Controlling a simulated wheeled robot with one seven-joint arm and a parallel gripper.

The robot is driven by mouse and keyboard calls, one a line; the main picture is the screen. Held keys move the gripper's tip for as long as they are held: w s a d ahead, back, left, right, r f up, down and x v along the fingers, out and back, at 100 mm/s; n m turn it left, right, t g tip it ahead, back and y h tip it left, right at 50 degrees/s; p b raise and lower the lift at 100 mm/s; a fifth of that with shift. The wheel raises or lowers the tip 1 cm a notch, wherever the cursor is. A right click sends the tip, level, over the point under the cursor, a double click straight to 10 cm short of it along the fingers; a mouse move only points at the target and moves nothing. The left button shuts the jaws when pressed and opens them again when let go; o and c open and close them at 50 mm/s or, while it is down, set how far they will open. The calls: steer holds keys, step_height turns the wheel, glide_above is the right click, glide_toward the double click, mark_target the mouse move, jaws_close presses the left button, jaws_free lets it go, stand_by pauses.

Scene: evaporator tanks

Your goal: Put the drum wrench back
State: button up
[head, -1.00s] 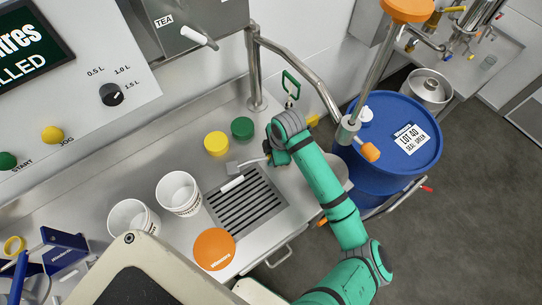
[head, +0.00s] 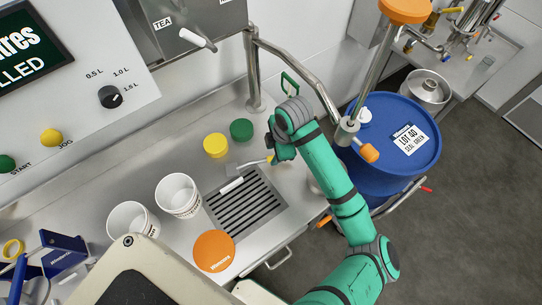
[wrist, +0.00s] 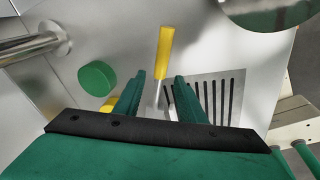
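A tool with a yellow handle (wrist: 165,52) and a grey metal shaft, which looks like the drum wrench, is over the steel bench. In the head view its grey end (head: 232,168) is near the grate and a yellow part (head: 271,160) shows just left of my gripper (head: 277,152), whose fingers are mostly hidden by the arm. In the wrist view my gripper (wrist: 159,94) is open. The shaft runs between the spread fingers with gaps on both sides. I cannot tell whether the tool touches the bench along its length.
A green cap (head: 241,130) and a yellow cap (head: 215,146) lie left of the gripper. White buckets (head: 178,194), an orange lid (head: 214,251) and a grate (head: 245,205) are nearer. A steel pipe (head: 300,62) and blue drum (head: 390,155) stand right. A green loop (head: 289,84) is behind.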

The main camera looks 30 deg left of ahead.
steer(key=v, duration=0.5)
steer(key=shift+d+r, duration=0.1)
steer(key=shift+r, duration=0.3)
